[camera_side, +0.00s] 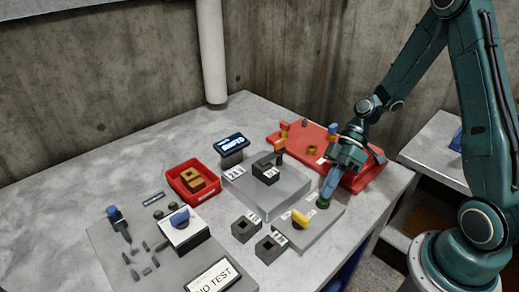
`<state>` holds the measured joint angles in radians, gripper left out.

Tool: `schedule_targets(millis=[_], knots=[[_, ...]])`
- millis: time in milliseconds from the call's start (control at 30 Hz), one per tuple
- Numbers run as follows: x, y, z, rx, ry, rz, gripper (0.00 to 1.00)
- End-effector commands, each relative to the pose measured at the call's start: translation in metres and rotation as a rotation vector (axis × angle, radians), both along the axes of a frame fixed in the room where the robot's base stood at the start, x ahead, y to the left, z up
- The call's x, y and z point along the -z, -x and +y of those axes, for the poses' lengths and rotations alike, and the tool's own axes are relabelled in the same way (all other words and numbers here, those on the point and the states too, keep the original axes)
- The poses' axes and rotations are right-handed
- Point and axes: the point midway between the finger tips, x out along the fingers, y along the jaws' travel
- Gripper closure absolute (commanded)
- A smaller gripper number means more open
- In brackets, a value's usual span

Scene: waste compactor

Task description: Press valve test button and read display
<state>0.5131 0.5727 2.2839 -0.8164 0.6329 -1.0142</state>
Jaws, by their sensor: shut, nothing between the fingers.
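My gripper (327,190) is shut and empty, pointing down over the grey valve plate (318,228) at the right of the table. Its tips are at a dark green button (323,204) on that plate; they appear to touch it, but I cannot tell how far it is pressed. A yellow knob (300,220) stands on the same plate, left of the button. A small black display (232,142) stands behind, its screen lit with pale blue text that is too small to read surely.
A red tray (355,180) lies behind my gripper. A grey block with a black handle (268,170) stands left of the valve plate. A red bin (180,190) holds brown pieces. Two dark square sockets (246,228) sit in front. A panel with blue knobs (120,250) is at front left.

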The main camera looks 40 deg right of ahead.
Motion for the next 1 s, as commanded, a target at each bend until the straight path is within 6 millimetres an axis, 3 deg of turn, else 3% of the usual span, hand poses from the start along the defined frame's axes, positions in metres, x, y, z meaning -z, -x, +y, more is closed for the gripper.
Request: schedule_targets(millis=[667,1000], knots=[[-0.01,0.0,0.0,0.001,0.001,-0.001,1.0],[-0.029,-0.001,-0.001,0.001,0.001,-0.001,1.0]])
